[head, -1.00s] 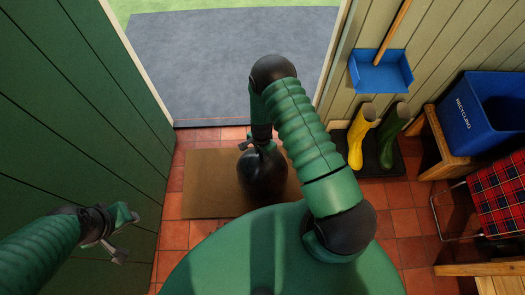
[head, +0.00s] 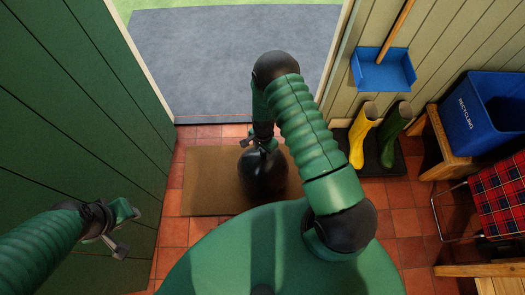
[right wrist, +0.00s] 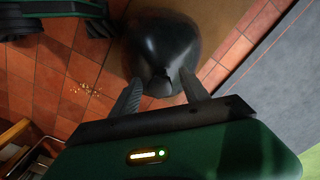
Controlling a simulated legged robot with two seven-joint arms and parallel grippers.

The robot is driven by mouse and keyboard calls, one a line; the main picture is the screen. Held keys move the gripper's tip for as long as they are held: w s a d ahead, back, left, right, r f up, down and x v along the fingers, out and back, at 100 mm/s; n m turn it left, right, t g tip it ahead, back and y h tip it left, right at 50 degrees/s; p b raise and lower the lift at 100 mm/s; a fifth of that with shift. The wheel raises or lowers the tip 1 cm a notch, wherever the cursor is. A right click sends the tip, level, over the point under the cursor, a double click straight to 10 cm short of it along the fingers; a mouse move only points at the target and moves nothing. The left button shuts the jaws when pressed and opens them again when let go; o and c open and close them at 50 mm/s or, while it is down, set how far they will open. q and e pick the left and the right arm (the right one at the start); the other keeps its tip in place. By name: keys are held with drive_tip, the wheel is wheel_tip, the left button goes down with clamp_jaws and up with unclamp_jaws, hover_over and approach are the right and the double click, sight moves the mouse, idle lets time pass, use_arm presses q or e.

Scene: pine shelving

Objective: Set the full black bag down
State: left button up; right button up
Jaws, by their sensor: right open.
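The full black bag (head: 263,178) appears to rest upright on the brown doormat (head: 208,190), its lower front partly hidden by my green body. My right gripper (head: 259,143) is directly above it, pointing down. In the right wrist view, the bag (right wrist: 160,45) lies just beyond the fingertips. Its gathered neck sits between the two spread fingers of the right gripper (right wrist: 162,88), which is open. My left gripper (head: 128,234) is at the lower left, empty, with its fingers apart, well away from the bag.
A green wall (head: 70,110) stands close on the left. A blue recycling bin (head: 478,120) sits on a wooden bench. An open doorway leads to grey paving (head: 230,60). Crumbs (right wrist: 85,88) lie on the tiles.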

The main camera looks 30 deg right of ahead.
drive_tip(key=a+r+n+t+p, duration=0.1)
drive_tip(key=a+r+n+p, duration=0.15)
drive_tip(key=r, duration=0.95)
drive_tip(key=a+r+n+p, duration=0.1)
drive_tip(key=r+n, duration=0.2)
drive_tip(key=r, duration=0.8)
drive_tip(key=s+a+r+n+t, duration=0.1)
drive_tip(key=s+a+r+n, duration=0.2)
drive_tip(key=s+r+n, duration=0.6)
wheel_tip(320, 180, up, 4)
drive_tip(key=shift+a+f+n+t, duration=0.2)
drive_tip(key=shift+a+n+t, duration=0.1)
drive_tip(key=shift+a+n, duration=0.1)
